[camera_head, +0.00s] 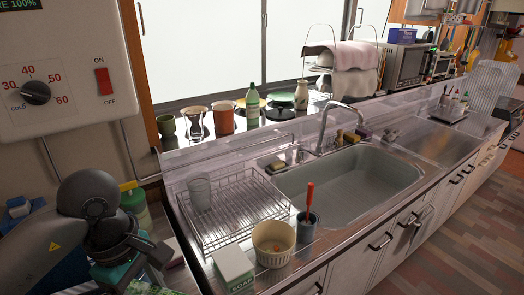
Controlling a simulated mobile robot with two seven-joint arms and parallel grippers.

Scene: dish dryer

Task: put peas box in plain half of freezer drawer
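No peas box and no freezer drawer can be made out in this view. My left arm comes in at the lower left, and its dark wrist and gripper (132,262) hang over the cluttered area left of the sink counter. A teal thing (112,274) shows right beneath the wrist; I cannot tell whether it is held. The fingertips are hidden or too dark to read. My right gripper is out of the picture.
The steel counter holds a wire dish rack (238,205) with a glass (200,192), a ribbed bowl (273,243), a dark cup (307,226) with a red-handled tool, and a white-green box (234,268). The sink (350,185) is empty. Free floor (450,245) lies at right.

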